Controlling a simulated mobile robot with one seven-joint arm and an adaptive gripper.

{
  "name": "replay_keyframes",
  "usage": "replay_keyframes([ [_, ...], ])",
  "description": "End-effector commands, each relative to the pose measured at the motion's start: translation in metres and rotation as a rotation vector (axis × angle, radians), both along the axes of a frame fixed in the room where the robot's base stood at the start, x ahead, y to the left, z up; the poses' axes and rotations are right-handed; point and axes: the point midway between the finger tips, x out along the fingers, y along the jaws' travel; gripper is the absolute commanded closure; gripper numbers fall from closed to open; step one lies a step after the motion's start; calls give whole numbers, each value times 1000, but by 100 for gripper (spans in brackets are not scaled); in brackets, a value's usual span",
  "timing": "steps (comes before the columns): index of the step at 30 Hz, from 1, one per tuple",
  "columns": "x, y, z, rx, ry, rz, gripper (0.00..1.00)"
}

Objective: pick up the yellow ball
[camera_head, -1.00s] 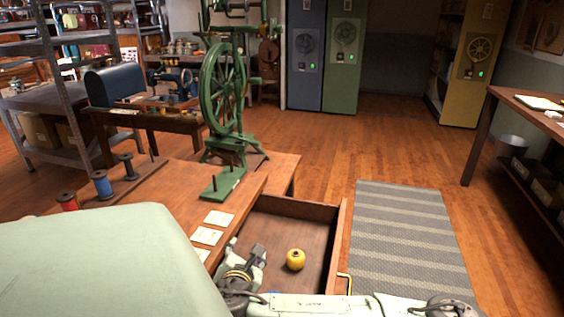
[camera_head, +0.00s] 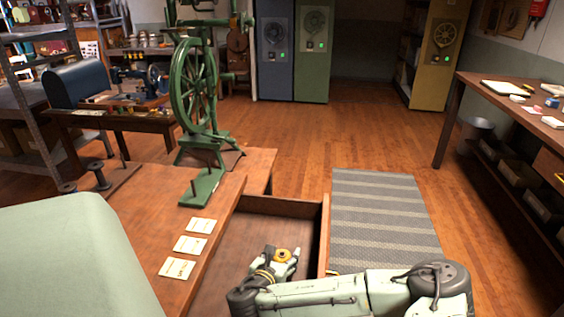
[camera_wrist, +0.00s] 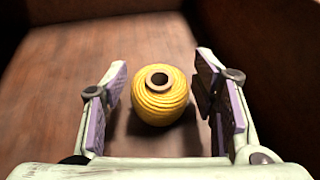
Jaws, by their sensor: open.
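The yellow ball (camera_wrist: 160,107) looks like a round, ridged ball of wound thread with a dark hole on top. It rests on the floor of an open wooden drawer (camera_head: 311,225). In the wrist view it sits between the two fingers of my gripper (camera_wrist: 162,72), with a visible gap on each side. The fingers are open, with purple pads facing the ball. In the head view my gripper (camera_head: 284,257) reaches into the drawer, and the ball (camera_head: 283,254) is partly covered by the fingers.
The drawer walls stand close around my gripper. The wooden table (camera_head: 146,229) holds three cards (camera_head: 189,245) and a green spinning wheel (camera_head: 195,95). A grey striped mat (camera_head: 380,215) lies on the floor right of the drawer. A workbench (camera_head: 505,100) stands at the right.

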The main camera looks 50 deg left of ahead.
Motion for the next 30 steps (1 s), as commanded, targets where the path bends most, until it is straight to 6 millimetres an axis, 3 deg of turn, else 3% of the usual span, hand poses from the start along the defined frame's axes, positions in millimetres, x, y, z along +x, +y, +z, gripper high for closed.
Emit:
replay_keyframes([
  [6, 23, 13, -10, 0, -1, -2, 46],
  [14, 25, 15, -12, 1, 2, 1, 46],
  [30, 25, 15, -12, 1, 2, 1, 80],
])
